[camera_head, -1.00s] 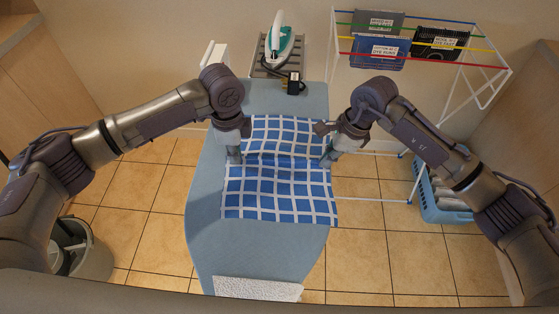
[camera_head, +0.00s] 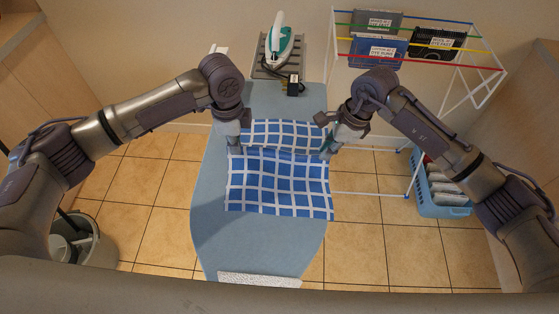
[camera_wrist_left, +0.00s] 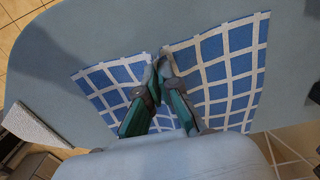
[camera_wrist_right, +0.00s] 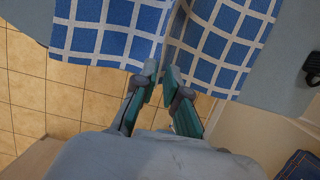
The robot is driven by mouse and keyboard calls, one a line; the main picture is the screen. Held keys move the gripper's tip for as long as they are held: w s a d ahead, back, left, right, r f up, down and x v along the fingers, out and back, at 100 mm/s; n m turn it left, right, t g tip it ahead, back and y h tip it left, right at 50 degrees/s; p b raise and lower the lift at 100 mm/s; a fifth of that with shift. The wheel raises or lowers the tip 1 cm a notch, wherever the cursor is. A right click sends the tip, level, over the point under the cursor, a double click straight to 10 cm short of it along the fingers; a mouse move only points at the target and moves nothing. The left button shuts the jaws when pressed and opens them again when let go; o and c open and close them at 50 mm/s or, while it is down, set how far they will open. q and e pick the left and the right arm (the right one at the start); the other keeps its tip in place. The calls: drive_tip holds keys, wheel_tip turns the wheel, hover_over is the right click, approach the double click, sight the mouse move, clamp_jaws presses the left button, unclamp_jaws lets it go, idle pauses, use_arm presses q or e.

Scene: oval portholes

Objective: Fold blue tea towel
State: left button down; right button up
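The blue-and-white checked tea towel (camera_head: 280,185) lies on the light blue ironing board (camera_head: 255,245). A crosswise ridge or crease runs between my two grippers, with a shorter part of towel beyond it. My left gripper (camera_head: 236,148) is at the towel's left edge; the left wrist view shows its fingertips (camera_wrist_left: 160,70) closed together where the cloth bunches. My right gripper (camera_head: 328,150) is at the right edge; in the right wrist view its fingertips (camera_wrist_right: 161,73) are nearly together at the pinched edge of the cloth. The cloth between the fingers is mostly hidden.
An iron (camera_head: 278,40) stands on a rack at the board's far end, beside a small black box (camera_head: 294,85). A drying rack (camera_head: 470,65) with hung items is at the back right. A blue crate (camera_head: 440,205) and a grey bin (camera_head: 85,250) stand on the floor.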

drive_tip(key=o, duration=0.8)
use_arm(q)
unclamp_jaws()
use_arm(e)
drive_tip(key=shift+o, duration=0.2)
idle(0.4)
use_arm(q)
wheel_tip(320, 180, up, 6)
drive_tip(key=p, duration=0.6)
drive_tip(key=shift+f, duration=0.2)
use_arm(e)
wheel_tip(320, 180, up, 6)
drive_tip(key=shift+r, duration=0.1)
